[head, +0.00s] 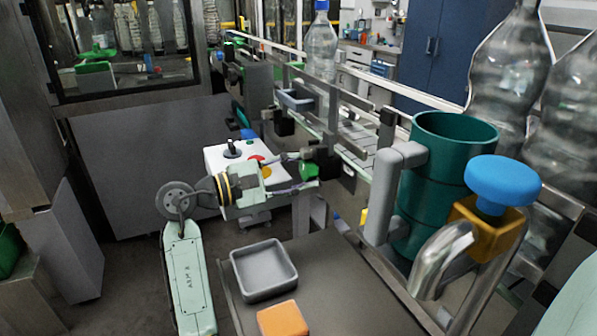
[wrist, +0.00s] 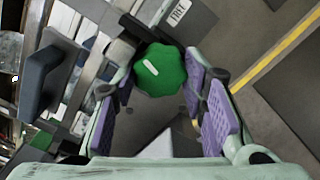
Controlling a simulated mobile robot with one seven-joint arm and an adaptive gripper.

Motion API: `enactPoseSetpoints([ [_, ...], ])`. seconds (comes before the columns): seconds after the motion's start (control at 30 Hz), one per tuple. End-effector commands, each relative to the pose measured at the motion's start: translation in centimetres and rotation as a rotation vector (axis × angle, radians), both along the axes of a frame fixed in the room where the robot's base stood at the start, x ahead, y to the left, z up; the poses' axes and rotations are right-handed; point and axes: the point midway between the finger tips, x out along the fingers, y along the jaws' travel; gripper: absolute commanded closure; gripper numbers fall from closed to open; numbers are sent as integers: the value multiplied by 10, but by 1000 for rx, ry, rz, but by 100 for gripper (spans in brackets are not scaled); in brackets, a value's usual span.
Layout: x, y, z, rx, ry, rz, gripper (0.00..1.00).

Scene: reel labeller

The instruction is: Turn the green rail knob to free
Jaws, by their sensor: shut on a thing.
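The green rail knob (wrist: 160,70) has a lobed rim and a short white mark on its face. It sits on a dark mount at the rail, and it also shows in the head view (head: 309,170), partly behind the fingers. My gripper (head: 312,167) reaches it from the left in the head view. In the wrist view my gripper (wrist: 160,80) has its purple finger pads on both sides of the knob, shut on it. A FREE label (wrist: 178,12) lies above the knob in the wrist view. The white mark is slanted and does not clearly point at the label.
A white control box (head: 225,158) with buttons stands behind my wrist. A grey tray (head: 264,282) and an orange block (head: 283,318) sit on the dark surface in front. Bottles (head: 320,45) stand along the conveyor. A teal cylinder (head: 445,150) and a blue knob (head: 500,180) are at right.

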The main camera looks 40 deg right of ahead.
Motion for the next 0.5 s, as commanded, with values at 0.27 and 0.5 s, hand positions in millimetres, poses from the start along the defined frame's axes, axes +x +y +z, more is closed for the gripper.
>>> enactPoseSetpoints([
  [0.27,1,0,0,43,179,1,89],
  [0.5,1,0,0,63,262,1,89],
])
